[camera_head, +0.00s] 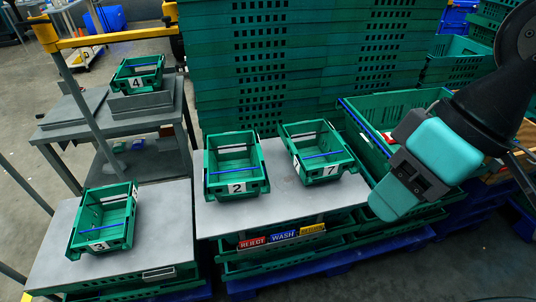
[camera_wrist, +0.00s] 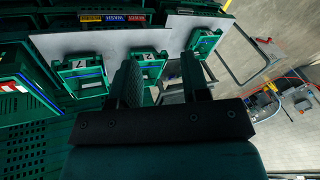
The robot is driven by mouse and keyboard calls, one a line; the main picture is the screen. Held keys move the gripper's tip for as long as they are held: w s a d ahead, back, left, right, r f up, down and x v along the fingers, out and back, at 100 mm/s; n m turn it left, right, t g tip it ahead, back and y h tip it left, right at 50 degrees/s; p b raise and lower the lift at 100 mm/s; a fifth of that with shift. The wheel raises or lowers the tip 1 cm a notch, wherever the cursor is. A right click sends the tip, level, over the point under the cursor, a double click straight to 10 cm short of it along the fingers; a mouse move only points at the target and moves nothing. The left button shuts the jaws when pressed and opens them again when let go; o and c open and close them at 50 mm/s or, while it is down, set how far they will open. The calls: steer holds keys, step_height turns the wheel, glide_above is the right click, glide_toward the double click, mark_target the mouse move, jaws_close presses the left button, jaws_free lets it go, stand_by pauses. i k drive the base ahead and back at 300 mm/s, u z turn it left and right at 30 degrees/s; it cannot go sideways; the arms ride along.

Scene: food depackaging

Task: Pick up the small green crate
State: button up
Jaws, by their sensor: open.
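Several small green crates are in the head view. Crate 2 (camera_head: 237,188) and crate 7 (camera_head: 330,170) stand on the grey middle table (camera_head: 290,205). Crate 3 (camera_head: 98,246) stands on the left table, and crate 4 (camera_head: 140,86) is on a grey stand farther back. In the wrist view, crate 7 (camera_wrist: 73,64), crate 2 (camera_wrist: 151,55) and the crate on the left table (camera_wrist: 205,38) appear beyond my gripper (camera_wrist: 161,72). My gripper (camera_head: 403,170) is open and empty, right of crate 7 and apart from every small crate. One finger partly covers crate 2 in the wrist view.
Tall stacks of green crates (camera_head: 300,65) rise behind the tables. A larger green crate (camera_head: 375,108) is beside my arm at the right. A yellow-topped frame (camera_head: 105,38) stands at the left. REJECT, WASH and another label (camera_head: 283,237) line the table front.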

mark_target(324, 169)
steer(key=u, duration=0.05)
steer(key=i, duration=1)
